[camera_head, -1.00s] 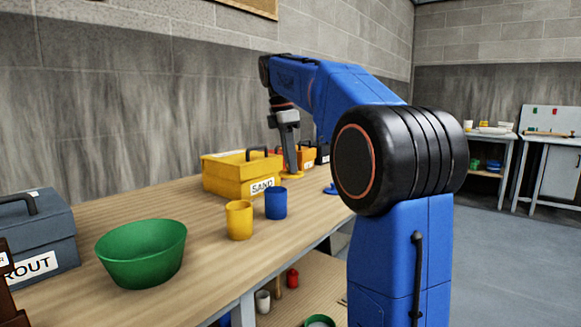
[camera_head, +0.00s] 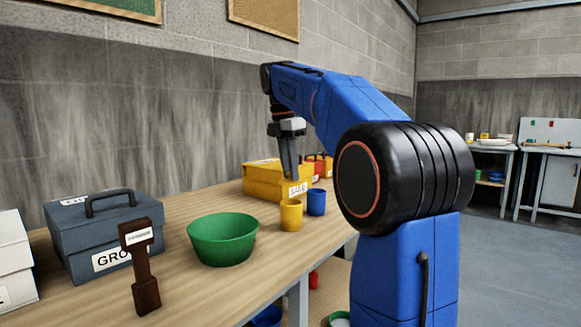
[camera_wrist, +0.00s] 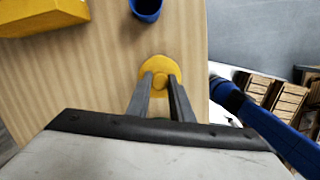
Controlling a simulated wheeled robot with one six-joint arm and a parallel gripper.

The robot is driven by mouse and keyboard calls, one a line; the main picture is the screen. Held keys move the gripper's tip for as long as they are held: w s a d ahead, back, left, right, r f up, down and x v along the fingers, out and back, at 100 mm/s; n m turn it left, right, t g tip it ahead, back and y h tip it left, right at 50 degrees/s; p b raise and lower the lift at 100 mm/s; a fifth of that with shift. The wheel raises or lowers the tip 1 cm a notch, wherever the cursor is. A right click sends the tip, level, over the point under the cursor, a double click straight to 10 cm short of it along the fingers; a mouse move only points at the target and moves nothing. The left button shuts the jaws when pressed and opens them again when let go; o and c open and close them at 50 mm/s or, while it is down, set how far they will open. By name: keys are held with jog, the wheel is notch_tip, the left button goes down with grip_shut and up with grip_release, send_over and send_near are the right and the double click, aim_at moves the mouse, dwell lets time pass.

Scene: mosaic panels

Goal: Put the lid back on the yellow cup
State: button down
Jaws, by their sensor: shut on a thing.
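The yellow cup (camera_head: 291,217) stands on the bench beside a blue cup (camera_head: 316,204). My gripper (camera_head: 290,176) points down and appears just above the yellow cup in the head view. In the wrist view my gripper (camera_wrist: 160,88) is shut on the knob of the round yellow lid (camera_wrist: 158,65). The yellow cup does not show in the wrist view; the lid may hide it. The blue cup shows at the top of the wrist view (camera_wrist: 147,8). I cannot tell the gap between lid and cup.
A yellow SAND box (camera_head: 268,183) stands behind the cups. A green bowl (camera_head: 222,240) is left of the yellow cup. A grey GROUT box (camera_head: 105,238) and a brown upright block (camera_head: 141,272) stand further left. The bench's front edge is close.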

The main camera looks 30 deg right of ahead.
aim_at(289, 178)
jog(key=shift+f, duration=2.55)
jog(key=shift+f, duration=0.2)
dwell(0.4)
jog(key=c, duration=1)
grip_release()
jog(key=shift+r, duration=0.1)
jog(key=shift+r, duration=3.45)
grip_shut()
